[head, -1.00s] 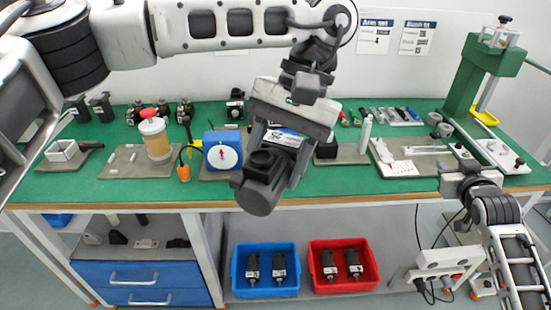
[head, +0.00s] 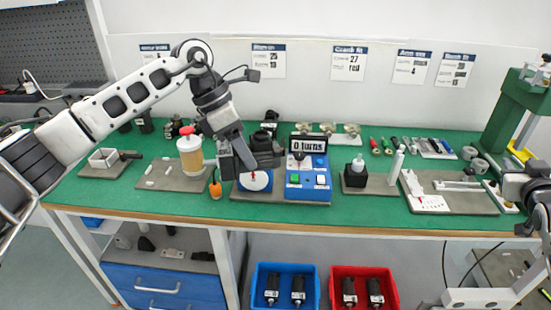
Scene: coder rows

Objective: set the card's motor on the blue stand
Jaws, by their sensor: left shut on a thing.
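My left gripper (head: 248,158) is in the middle of the head view, shut on a dark motor (head: 264,150). It holds the motor in front of and above a blue block with a white dial (head: 257,181), which looks like the blue stand and is partly hidden by the gripper. Beside it on the right stands a blue box with a display reading "0 turns" (head: 307,185).
A jar with a red lid (head: 190,152) and an orange-tipped tool (head: 215,187) are left of the gripper. A black block and white bottle stand on a grey plate (head: 375,184) to the right. A green press (head: 515,110) is far right. Blue (head: 262,298) and red bins hold motors below.

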